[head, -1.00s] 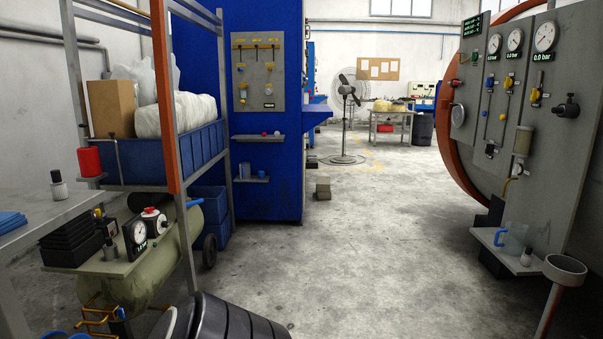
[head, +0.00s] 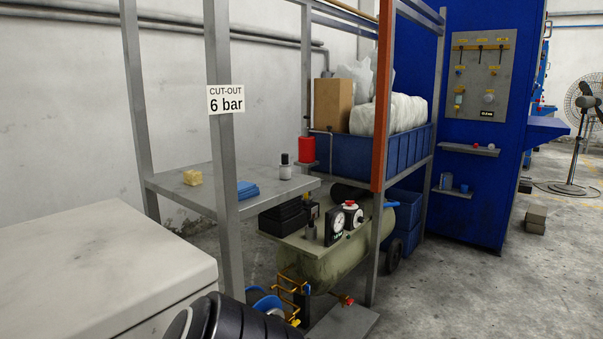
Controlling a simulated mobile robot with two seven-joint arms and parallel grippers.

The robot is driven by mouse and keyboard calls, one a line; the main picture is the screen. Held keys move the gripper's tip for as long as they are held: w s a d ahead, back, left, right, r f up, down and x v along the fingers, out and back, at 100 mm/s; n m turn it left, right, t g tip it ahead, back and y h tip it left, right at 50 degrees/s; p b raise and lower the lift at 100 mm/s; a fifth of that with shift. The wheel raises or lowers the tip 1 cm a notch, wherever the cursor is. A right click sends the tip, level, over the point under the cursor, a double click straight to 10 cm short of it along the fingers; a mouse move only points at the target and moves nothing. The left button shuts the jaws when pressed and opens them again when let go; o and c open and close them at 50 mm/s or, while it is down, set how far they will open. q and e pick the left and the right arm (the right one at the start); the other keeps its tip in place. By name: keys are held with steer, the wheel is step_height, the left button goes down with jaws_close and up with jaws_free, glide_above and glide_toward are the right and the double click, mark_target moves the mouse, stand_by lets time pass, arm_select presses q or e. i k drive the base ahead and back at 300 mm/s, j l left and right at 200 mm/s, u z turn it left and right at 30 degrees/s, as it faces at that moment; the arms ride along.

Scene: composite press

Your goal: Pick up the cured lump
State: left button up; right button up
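A small pale yellow block (head: 192,177), which may be the cured lump, sits on the grey metal shelf (head: 172,192) of the rack at the left. A blue folded cloth or pad (head: 247,190) and a small black-capped bottle (head: 285,167) stand on the same shelf, to the right of the block. A grey-brown block (head: 535,218) lies on the floor at the right; I cannot tell its material.
A rack upright with a "6 bar" sign (head: 226,98) stands in front of the shelf. A white-topped box (head: 90,275) fills the lower left. A compressor tank (head: 325,262) stands below the shelf. Open floor (head: 470,290) lies at the right.

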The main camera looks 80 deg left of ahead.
mark_target(192, 177)
steer(key=u, duration=3.2)
steer(key=k+l, duration=0.1)
steer(key=z, duration=0.05)
